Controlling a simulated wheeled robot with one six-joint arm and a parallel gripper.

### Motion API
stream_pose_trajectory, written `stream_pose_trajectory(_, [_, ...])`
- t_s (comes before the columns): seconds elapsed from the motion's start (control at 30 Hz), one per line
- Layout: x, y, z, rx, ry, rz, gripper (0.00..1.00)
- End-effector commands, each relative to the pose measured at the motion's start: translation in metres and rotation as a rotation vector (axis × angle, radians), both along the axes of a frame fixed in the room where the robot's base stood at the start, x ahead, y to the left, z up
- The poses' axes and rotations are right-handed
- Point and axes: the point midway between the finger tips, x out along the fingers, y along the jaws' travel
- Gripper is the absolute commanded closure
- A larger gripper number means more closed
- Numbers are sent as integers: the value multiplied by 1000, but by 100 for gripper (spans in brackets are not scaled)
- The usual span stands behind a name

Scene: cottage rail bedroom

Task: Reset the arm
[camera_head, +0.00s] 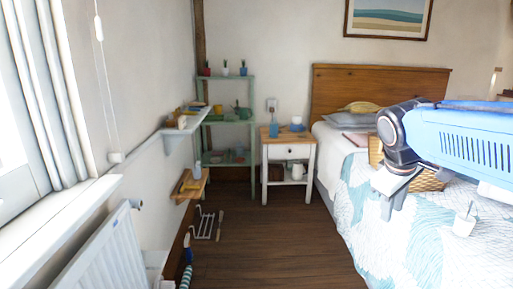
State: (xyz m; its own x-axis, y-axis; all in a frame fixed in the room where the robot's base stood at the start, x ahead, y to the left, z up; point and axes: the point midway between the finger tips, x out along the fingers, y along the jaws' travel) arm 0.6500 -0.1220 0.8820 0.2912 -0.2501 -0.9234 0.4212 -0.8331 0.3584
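My arm reaches in from the right edge, with a blue link and a dark wrist joint. My gripper (387,208) is grey and hangs below the wrist, pointing down in front of the bed (400,250). Its fingertips overlap in this view, so the gap between them does not show. I see nothing clearly held in it.
A wicker basket (427,180) stands on the bed, partly hidden behind my arm. A white cup (464,225) with a thin stick is right of my gripper.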

Motion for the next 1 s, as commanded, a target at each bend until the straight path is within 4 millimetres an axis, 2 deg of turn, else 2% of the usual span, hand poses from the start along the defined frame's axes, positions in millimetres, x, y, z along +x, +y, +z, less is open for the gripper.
stream_pose_trajectory(0.03, [-18, 4, -8, 32, -19, -30, 72])
stream_pose_trajectory(0.2, [-67, 18, -40, 152, -75, -143, 72])
stream_pose_trajectory(0.4, [-119, 36, -80, 289, -130, -277, 72])
stream_pose_trajectory(0.5, [-138, 43, -98, 346, -151, -334, 72])
stream_pose_trajectory(0.7, [-158, 51, -118, 410, -171, -399, 72])
stream_pose_trajectory(1.0, [-160, 52, -121, 417, -172, -408, 72])
